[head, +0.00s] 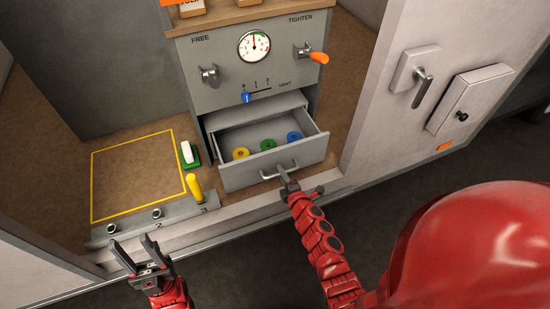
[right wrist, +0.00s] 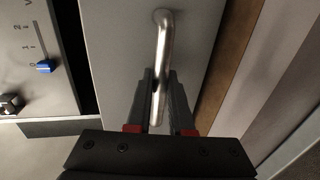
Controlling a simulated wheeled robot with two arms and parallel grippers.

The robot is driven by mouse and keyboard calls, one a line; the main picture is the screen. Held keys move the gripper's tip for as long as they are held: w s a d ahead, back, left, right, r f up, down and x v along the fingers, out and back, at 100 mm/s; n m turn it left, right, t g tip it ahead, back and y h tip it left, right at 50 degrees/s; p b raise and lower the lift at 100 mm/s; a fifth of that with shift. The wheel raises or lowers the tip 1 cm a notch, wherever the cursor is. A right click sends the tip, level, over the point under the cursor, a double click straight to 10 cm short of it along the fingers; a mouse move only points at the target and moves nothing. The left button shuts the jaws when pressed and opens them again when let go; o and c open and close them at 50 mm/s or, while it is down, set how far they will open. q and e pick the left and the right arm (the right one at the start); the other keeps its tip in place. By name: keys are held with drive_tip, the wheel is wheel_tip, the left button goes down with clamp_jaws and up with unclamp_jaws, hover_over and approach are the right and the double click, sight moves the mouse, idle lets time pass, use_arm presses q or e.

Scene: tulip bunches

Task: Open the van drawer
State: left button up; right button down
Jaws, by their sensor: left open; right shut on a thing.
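The grey van drawer (head: 276,163) stands pulled out of the grey cabinet in the head view. Inside it lie a yellow ring (head: 240,153), a green ring (head: 267,145) and a blue ring (head: 294,136). My right gripper (head: 284,178) is shut on the drawer's metal bar handle (head: 270,176). The right wrist view shows the handle (right wrist: 163,50) between the two fingers (right wrist: 157,100), against the grey drawer front. My left gripper (head: 137,256) is open and empty at the lower left, in front of the van's sill.
Above the drawer is a panel with a gauge (head: 254,46), a grey knob (head: 210,75), an orange-handled knob (head: 311,54) and a blue slider (head: 246,97). Left of the drawer are a green-and-white block (head: 188,153), a yellow-handled lever (head: 194,187) and a yellow-outlined floor area.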

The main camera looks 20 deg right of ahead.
drive_tip(key=shift+f+v, duration=0.2)
drive_tip(key=shift+v, duration=0.85)
drive_tip(key=shift+f+v, duration=0.2)
drive_tip(key=shift+v, duration=0.8)
drive_tip(key=shift+a, duration=0.1)
drive_tip(key=c, duration=0.8)
unclamp_jaws()
